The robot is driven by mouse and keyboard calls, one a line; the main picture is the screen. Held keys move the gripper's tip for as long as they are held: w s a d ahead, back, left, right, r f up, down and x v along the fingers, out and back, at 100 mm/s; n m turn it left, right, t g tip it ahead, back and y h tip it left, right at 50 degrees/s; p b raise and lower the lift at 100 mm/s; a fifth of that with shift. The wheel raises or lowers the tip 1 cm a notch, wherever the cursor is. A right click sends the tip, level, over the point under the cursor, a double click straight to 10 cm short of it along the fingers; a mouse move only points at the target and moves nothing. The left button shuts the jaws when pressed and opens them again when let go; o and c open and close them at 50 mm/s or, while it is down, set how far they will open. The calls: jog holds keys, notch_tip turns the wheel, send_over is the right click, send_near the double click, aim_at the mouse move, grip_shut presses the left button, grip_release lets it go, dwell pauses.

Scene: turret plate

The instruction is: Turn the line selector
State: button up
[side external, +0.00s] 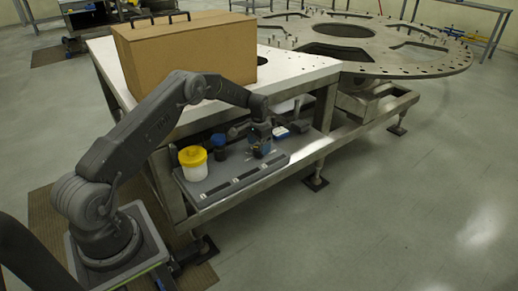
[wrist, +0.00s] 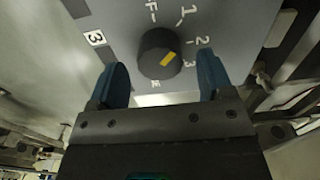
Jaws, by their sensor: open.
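The line selector (wrist: 160,53) is a dark round knob with a yellow pointer mark, on a grey panel (wrist: 135,15) in the wrist view. Printed marks, among them 1, 2 and 3, stand around it. I cannot tell whether the fingertips touch the panel. In the side external view my gripper (side external: 262,148) is low over the grey shelf, and the selector cannot be made out.
A white jar with a yellow lid (side external: 193,163) and a blue-topped item (side external: 219,146) stand on the grey shelf (side external: 225,187) left of my gripper. A cardboard box (side external: 190,50) sits on the table (side external: 300,66) above. The large round turret plate (side external: 420,62) is behind. The floor at right is clear.

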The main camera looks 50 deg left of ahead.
aim_at(259, 148)
notch_tip(259, 148, up, 12)
jog(key=shift+f, duration=0.15)
dwell(0.3)
jog(key=s+d+r+t, duration=0.1)
jog(key=s+d+r, duration=0.5)
jog(key=r, duration=0.4)
jog(key=s+d+r+t, duration=0.2)
jog(key=s+d+r, duration=0.2)
jog(key=d+r, duration=0.55)
jog(key=s+d+t, duration=0.1)
jog(key=s+d, duration=0.4)
jog(key=s, duration=0.7)
jog(key=s+d+t, duration=0.1)
jog(key=s+d, duration=0.4)
jog(key=s, duration=0.7)
jog(key=shift+s+d+r+t, duration=0.2)
jog(key=shift+s+t, duration=0.1)
jog(key=shift+s, duration=0.05)
